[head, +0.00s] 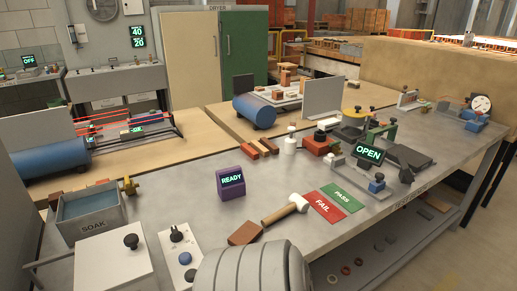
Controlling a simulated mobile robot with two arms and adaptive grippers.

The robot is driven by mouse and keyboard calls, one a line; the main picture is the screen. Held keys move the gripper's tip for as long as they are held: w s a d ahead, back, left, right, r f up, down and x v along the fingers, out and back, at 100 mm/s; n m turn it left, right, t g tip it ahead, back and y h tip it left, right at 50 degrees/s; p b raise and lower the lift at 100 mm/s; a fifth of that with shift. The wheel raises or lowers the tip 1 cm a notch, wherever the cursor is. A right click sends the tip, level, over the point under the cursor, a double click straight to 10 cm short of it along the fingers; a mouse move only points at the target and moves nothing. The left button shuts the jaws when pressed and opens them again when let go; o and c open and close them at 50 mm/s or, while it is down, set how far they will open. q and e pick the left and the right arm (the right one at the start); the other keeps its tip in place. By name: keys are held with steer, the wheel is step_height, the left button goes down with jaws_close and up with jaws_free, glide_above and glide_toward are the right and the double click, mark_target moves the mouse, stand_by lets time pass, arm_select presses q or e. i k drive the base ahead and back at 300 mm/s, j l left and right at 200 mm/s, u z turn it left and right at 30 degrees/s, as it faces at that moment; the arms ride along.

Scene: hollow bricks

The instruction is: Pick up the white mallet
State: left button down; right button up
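The white mallet (281,212) lies on the grey workbench (345,235) in the head view, right of the centre. Its white head (299,202) points to the upper right and its tan wooden handle to the lower left. The head lies close to the left edge of the red FAIL card (325,206). I see neither gripper in this view, and nothing is seen holding the mallet.
A purple READY box (231,183) stands left of the mallet, and a brown brick (245,232) lies near the handle. A ribbed grey rounded shape (253,272) fills the bottom edge. A SOAK tank (92,212) stands at the left. An OPEN display (368,154) stands behind the cards.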

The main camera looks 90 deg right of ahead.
mark_target(296, 201)
steer(key=z, duration=3)
